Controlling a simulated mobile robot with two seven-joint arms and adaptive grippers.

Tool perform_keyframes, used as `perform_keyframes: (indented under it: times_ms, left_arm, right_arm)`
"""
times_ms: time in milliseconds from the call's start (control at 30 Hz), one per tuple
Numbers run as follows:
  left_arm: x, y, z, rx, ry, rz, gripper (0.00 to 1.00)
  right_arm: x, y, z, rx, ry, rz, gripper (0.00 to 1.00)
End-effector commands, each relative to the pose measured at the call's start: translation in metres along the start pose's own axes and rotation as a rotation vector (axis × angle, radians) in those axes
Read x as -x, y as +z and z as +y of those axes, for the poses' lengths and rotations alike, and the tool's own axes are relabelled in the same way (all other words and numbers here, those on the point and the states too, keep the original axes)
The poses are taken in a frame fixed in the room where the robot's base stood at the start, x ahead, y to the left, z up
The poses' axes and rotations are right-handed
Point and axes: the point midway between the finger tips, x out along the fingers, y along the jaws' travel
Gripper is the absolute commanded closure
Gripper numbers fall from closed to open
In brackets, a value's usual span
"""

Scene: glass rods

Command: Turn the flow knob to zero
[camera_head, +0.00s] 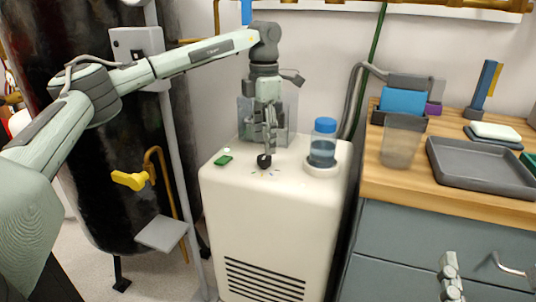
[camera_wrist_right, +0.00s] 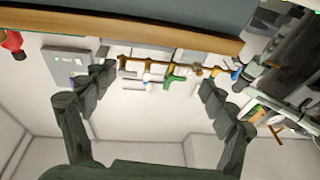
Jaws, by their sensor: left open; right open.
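The flow knob (camera_head: 264,161) is a small black knob on top of the white cabinet (camera_head: 250,205), with small coloured marks around it. My left gripper (camera_head: 268,149) points down from above, its fingertips right at or just above the knob. It is open, but the fingers overlap in this view, and I cannot tell if they touch the knob. The knob's pointer setting is too small to read. My right gripper (camera_wrist_right: 157,80) is open and empty in the right wrist view, away from the knob.
A blue-capped bottle (camera_head: 322,143) stands right of the knob, and a green piece (camera_head: 223,160) lies left of it. A clear box (camera_head: 283,122) stands behind. The wooden counter (camera_head: 390,184) at right holds a grey tray (camera_head: 480,168) and a clear cup (camera_head: 399,142).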

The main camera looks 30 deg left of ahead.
Motion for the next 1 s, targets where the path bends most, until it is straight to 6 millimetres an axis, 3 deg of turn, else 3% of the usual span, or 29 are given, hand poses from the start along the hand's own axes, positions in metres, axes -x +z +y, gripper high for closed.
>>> perform_keyframes:
  times_ms: [233, 600, 1000]
  left_arm:
    - [-0.035, 0.001, -0.001, 0.0, -0.002, -0.001, 0.45]
    - [-0.042, 0.001, -0.001, 0.0, -0.001, -0.003, 0.45]
    - [-0.041, 0.001, -0.001, 0.0, -0.002, -0.004, 0.94]
  right_arm:
    - [0.001, -0.02, -0.007, -0.019, -0.012, 0.107, 0.15]
    - [0.002, -0.026, -0.008, -0.022, -0.015, 0.132, 0.15]
    - [0.002, -0.025, -0.009, -0.023, -0.015, 0.13, 0.15]
